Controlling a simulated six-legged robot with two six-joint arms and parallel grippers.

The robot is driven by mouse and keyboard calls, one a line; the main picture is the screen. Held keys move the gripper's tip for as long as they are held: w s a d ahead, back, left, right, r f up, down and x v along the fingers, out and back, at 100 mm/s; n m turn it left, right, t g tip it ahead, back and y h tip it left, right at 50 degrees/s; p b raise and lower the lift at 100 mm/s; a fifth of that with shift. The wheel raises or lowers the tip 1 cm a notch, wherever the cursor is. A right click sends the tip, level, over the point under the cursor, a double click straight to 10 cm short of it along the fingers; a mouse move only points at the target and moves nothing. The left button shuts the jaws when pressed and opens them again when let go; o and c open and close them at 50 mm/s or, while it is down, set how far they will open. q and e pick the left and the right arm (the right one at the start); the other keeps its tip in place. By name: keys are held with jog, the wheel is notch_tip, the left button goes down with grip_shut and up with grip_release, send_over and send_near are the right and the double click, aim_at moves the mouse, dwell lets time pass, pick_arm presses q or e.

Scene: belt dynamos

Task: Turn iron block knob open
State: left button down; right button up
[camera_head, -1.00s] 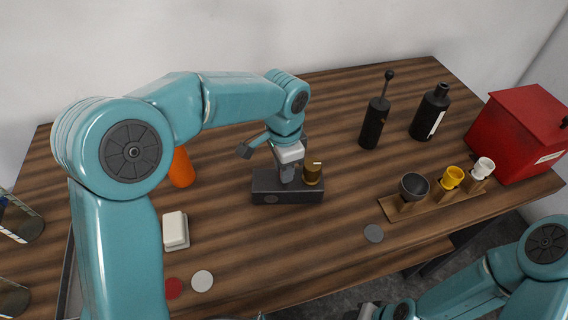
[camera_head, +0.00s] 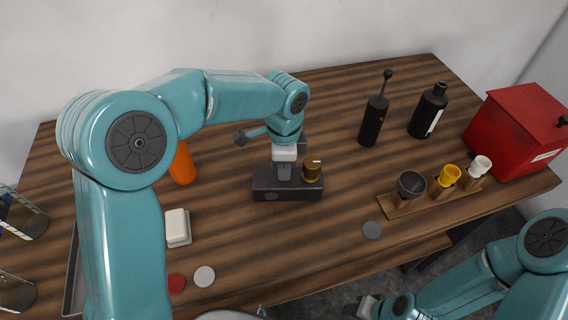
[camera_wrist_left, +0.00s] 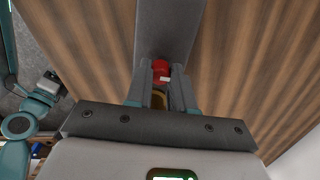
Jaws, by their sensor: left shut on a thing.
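The iron block (camera_head: 262,194) is a dark grey block on the wooden table, a little right of centre in the head view. It also shows in the left wrist view (camera_wrist_left: 170,25) as a grey band. A brass cylinder (camera_head: 312,170) with a pale mark stands at its right end. My left gripper (camera_head: 284,174) points down onto the block, left of the brass cylinder. In the left wrist view its fingers are shut on a red knob (camera_wrist_left: 161,70) with a white mark; the head view hides this knob. My right gripper (camera_head: 367,307) is low in the head view, away from the block.
An orange object (camera_head: 182,165) and a white box (camera_head: 177,227) stand to the left. A wooden rack (camera_head: 410,207) with cups and a red box (camera_head: 515,130) are at right.

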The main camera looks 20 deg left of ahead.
pick_arm(q)
jog(key=c, duration=1)
grip_release()
jog(key=shift+r, duration=0.1)
notch_tip(320, 180, up, 16)
jog(key=shift+r+p, duration=0.1)
jog(key=shift+p, duration=0.25)
